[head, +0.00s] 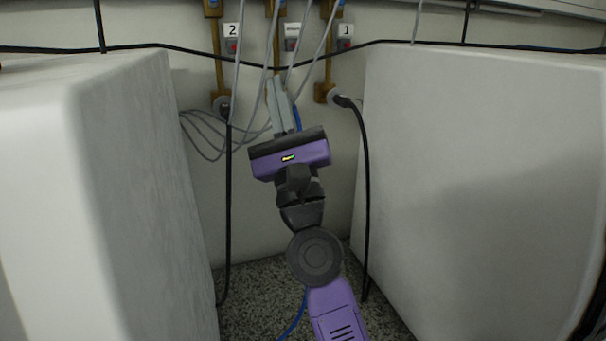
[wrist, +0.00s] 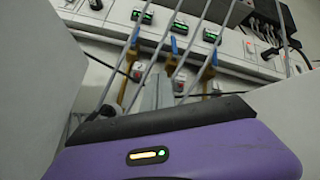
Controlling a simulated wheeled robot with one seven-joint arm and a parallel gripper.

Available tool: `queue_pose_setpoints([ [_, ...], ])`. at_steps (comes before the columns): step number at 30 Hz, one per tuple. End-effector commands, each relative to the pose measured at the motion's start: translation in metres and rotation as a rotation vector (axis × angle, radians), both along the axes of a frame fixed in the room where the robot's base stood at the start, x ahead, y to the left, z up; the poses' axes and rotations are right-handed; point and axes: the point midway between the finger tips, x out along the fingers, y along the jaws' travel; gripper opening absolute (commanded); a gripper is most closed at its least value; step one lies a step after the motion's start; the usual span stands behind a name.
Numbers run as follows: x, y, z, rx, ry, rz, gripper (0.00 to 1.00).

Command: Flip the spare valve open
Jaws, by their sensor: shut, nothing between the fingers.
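Three brass valve pipes run down the back wall: one by a "2" label (head: 232,30), one in the middle, one by a "1" label (head: 346,30). The middle valve (head: 277,40), by a label too small to read (head: 292,30), seems to be the spare. In the wrist view, the middle valve (wrist: 171,72) has a blue handle (wrist: 174,45) that looks roughly in line with its pipe. My gripper (head: 274,82) is shut and empty, pointing up just below the middle valve. Its fingers (wrist: 158,80) partly hide that pipe's lower part. I cannot tell whether they touch it.
White cabinets stand close on the left (head: 130,170) and right (head: 480,170), leaving a narrow gap. Grey hoses (wrist: 195,50) hang in front of the valves. Black power cables (head: 366,180) hang from wall sockets. A panel with green displays (wrist: 180,28) is above.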

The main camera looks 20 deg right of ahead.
Motion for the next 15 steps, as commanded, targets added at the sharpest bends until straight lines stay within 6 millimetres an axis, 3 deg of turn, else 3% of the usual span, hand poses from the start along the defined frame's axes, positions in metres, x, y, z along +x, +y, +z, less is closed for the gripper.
queue_pose_setpoints([
  [6,-0.022,-0.005,-0.027,-0.259,0.018,-0.276,0.00],
  [15,-0.048,-0.012,-0.073,-0.530,0.070,-0.530,0.00],
])
